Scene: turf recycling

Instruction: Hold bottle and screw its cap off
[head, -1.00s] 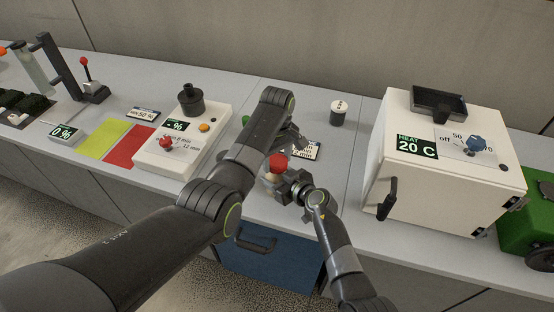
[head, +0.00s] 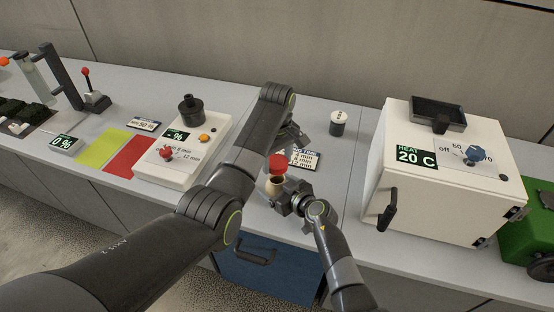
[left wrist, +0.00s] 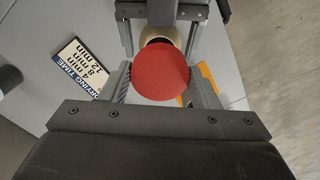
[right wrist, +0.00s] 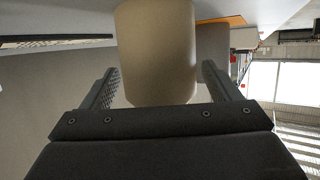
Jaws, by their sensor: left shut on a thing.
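The cream bottle (head: 274,186) stands between the fingers of my right gripper (head: 287,197), which is shut on it near the front of the counter. In the right wrist view the bottle (right wrist: 157,55) fills the space between the fingertips. The round red cap (head: 279,163) is above the bottle, with a gap between them. My left gripper (left wrist: 160,80) is shut on the red cap (left wrist: 161,71). Part of the bottle's pale mouth (left wrist: 157,36) shows behind the cap in the left wrist view.
A drying-time sign (head: 305,159) lies just behind the cap. The white heater box (head: 445,185) is to the right and a white control box (head: 180,150) with knobs to the left. A blue drawer (head: 265,272) is below.

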